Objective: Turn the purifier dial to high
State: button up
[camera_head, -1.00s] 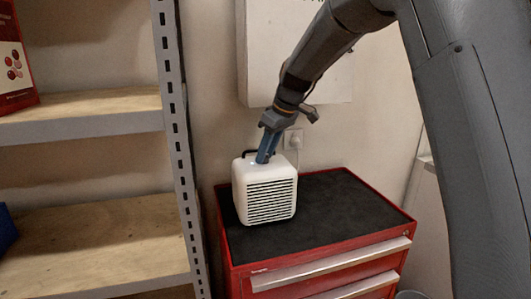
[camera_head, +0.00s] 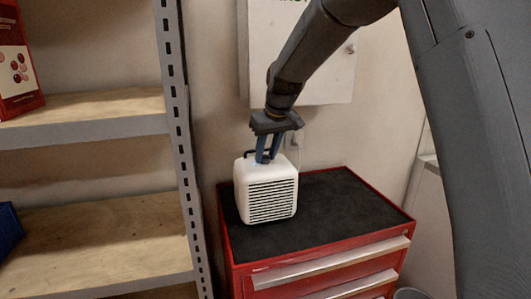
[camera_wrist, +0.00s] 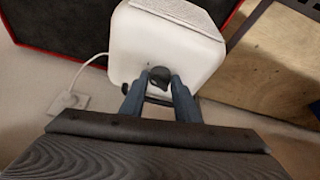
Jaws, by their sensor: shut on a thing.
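The purifier (camera_head: 268,191) is a white box with a slatted front grille, standing upright on the black top of a red cabinet. In the wrist view its white top (camera_wrist: 180,48) carries a small dark dial (camera_wrist: 159,76). My gripper (camera_head: 265,160) reaches down from above onto the purifier's top. In the wrist view my gripper's two blue fingers (camera_wrist: 158,84) stand on either side of the dial and are shut on it. The dial's markings cannot be read, and in the head view the fingers hide the dial.
The red cabinet (camera_head: 318,250) has free black top to the right of the purifier. A metal shelf post (camera_head: 180,130) stands close on the left. A wall box (camera_head: 330,75) hangs behind my arm. A white cable (camera_wrist: 85,72) runs from the purifier to a wall socket (camera_wrist: 68,102).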

jog(key=o, duration=1)
jog(key=shift+o, duration=0.2)
jog(key=shift+s+r, duration=0.1)
jog(key=shift+r, duration=0.4)
jog(key=b+v, duration=0.2)
jog(key=v, duration=0.4)
jog(key=shift+s+r, duration=0.25)
jog(key=shift+r, duration=0.1)
jog(key=shift+d, duration=0.1)
jog(key=s+d+f+m+g, duration=0.1)
jog(key=s+d+f+m, duration=0.1)
jog(key=s+d+f, duration=0.4)
jog(key=s+d+f+m+h, duration=0.1)
jog(key=s+d+f, duration=0.4)
jog(key=s+f, duration=0.4)
jog(key=s+d+f+m+g+h, duration=0.1)
jog(key=s+d+f, duration=0.5)
jog(key=s, duration=0.8)
jog(key=shift+s+d+f+m+g, duration=0.35)
jog(key=shift+f+m, duration=0.45)
jog(key=shift+f, duration=0.15)
